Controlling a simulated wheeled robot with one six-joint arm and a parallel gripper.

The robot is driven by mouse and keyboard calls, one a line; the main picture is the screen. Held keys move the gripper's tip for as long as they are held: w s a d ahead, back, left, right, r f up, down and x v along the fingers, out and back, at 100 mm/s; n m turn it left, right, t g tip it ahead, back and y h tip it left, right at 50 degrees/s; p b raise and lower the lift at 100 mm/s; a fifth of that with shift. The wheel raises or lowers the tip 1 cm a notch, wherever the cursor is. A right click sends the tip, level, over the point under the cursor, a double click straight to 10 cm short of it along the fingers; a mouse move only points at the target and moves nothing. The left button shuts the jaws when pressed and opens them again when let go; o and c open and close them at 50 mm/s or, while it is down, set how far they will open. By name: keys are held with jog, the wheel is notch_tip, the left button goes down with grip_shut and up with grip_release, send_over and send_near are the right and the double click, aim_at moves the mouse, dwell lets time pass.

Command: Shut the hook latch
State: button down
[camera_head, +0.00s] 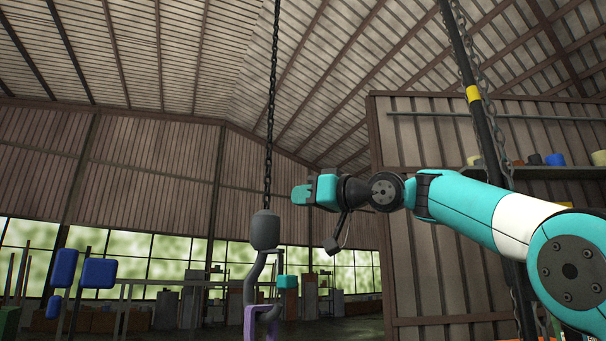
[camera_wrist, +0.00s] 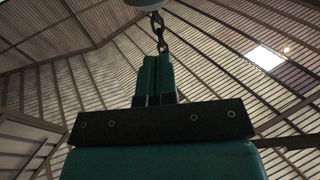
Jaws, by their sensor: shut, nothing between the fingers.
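A dark grey hook (camera_head: 250,282) hangs below a rounded grey block (camera_head: 265,231) on a chain. A small teal piece (camera_head: 287,282) shows at the right of the hook's opening; it may be the latch, but its exact position is hard to tell. A purple part (camera_head: 258,320) is at the hook's lower end, cut off by the picture's edge. My gripper (camera_head: 298,195) is shut and empty, above and right of the block in the head view. In the wrist view its closed fingers (camera_wrist: 157,76) point toward the chain (camera_wrist: 158,32), with the block's edge (camera_wrist: 147,3) at the top.
The chain (camera_head: 271,100) runs up to the roof. A second chain and dark pole (camera_head: 478,110) stand at right, before a corrugated wall with a shelf (camera_head: 535,172). Blue panels (camera_head: 98,273) on posts stand at lower left. The air left of the hook looks clear.

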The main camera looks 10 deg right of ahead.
notch_tip(320, 180, up, 2)
jog(key=shift+r+p, duration=0.1)
jog(key=shift+p, duration=0.2)
dwell(0.4)
jog(key=s+a+f+m+g+h+p, duration=0.1)
jog(key=s+f+g+h+p, duration=0.1)
jog(key=s+f, duration=0.35)
jog(key=s+a+f+g+h+p, duration=0.2)
jog(key=f+g, duration=0.1)
jog(key=f, duration=0.6)
jog(key=s+a+f+m+g+h+p, duration=0.1)
jog(key=s+f+g+p, duration=0.1)
jog(key=s+f, duration=0.35)
jog(key=s+d+f+g+h+p, duration=0.1)
jog(key=s+d+f+g+h, duration=0.1)
jog(key=s+f, duration=0.7)
jog(key=s+d+f+g+h+p, duration=0.1)
jog(key=s+d+f+g+h, duration=0.1)
jog(key=s+f+g, duration=0.3)
jog(key=s+f, duration=0.4)
jog(key=s, duration=0.4)
jog(key=shift+s+d+f+p, duration=0.2)
jog(key=shift+d+f+p, duration=0.1)
jog(key=shift+f, duration=0.1)
